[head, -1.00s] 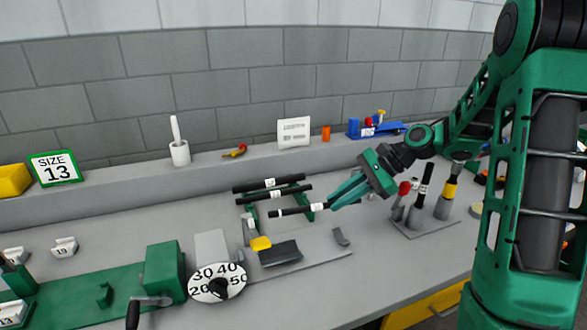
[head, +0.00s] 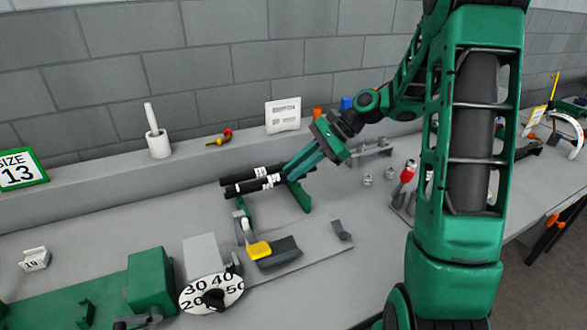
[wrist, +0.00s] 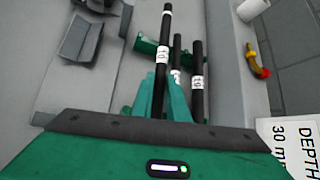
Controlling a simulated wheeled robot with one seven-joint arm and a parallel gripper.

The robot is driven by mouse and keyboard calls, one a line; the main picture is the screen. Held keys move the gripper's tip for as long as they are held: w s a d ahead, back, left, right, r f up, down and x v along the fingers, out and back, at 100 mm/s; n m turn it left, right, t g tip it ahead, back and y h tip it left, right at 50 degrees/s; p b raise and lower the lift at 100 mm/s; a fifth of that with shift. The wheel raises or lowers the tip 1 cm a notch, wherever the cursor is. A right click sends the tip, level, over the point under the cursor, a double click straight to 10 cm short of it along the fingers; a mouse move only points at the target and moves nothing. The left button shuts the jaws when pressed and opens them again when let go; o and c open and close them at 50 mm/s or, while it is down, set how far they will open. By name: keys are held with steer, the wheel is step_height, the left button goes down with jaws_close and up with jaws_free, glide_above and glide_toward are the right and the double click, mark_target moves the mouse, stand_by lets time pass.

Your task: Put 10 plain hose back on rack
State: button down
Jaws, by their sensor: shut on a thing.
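My gripper (head: 284,174) is shut on a black hose (head: 250,187) with a white label. In the wrist view the held hose (wrist: 165,38) runs up between the fingers (wrist: 162,85), with a white band near its far end. The green rack (head: 301,197) stands below, and its arm also shows in the wrist view (wrist: 146,46). Two other black hoses with white labels, a middle one (wrist: 177,55) and a right one (wrist: 197,75), lie beside the held hose. The held hose is close in front of them; I cannot tell whether it touches the rack.
A grey fixture with a yellow piece (head: 259,250) and a numbered dial (head: 211,292) stand in front of the rack. A white card (head: 283,116), a red and yellow tool (head: 219,137) and a white pot (head: 158,143) are on the back ledge.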

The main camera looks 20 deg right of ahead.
steer(key=shift+f, duration=3.2)
steer(key=shift+s+f, duration=0.1)
steer(key=c, duration=1.6)
jaws_free()
steer(key=shift+c, duration=0.2)
steer(key=shift+d, duration=0.15)
steer(key=v, duration=1)
steer(key=shift+d+r, duration=0.2)
steer(key=shift+r, duration=0.05)
